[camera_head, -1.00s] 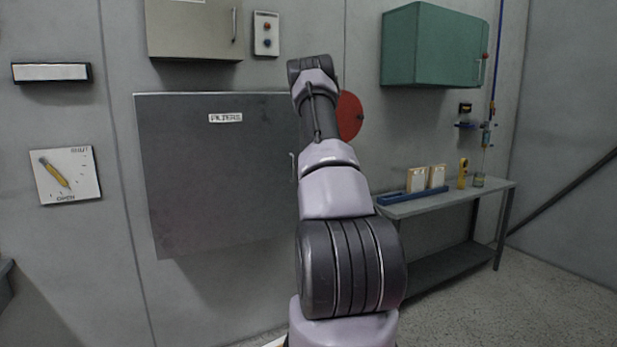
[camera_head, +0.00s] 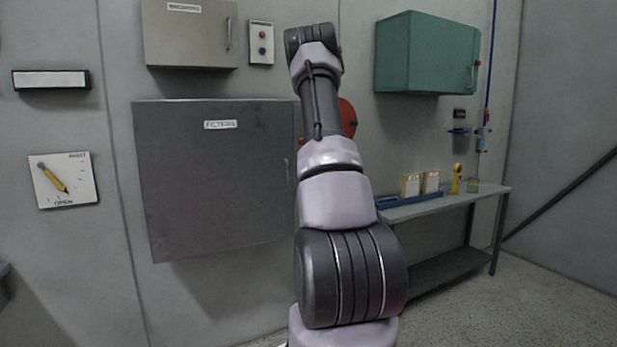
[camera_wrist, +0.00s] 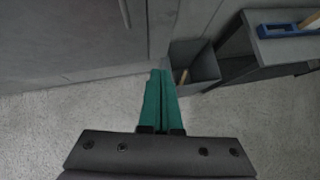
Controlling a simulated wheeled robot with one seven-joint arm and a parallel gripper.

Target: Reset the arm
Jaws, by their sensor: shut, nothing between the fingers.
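My gripper (camera_wrist: 160,88) shows in the wrist view with two green fingers shut against each other and nothing between them. It points down over the speckled floor, and an open grey bin (camera_wrist: 199,62) with a brown stick-like thing inside stands beyond the fingertips. In the head view my arm rises in the middle of the picture, in front of the grey filters cabinet (camera_head: 210,185). The gripper itself is hidden there behind the arm.
A metal bench (camera_head: 450,203) at the right holds a blue tray (camera_head: 400,201), filter-like blocks and a yellow tool (camera_head: 457,178). A green cabinet (camera_head: 425,55) and a beige cabinet (camera_head: 188,35) hang on the wall. A red disc (camera_head: 347,117) is partly hidden by my arm.

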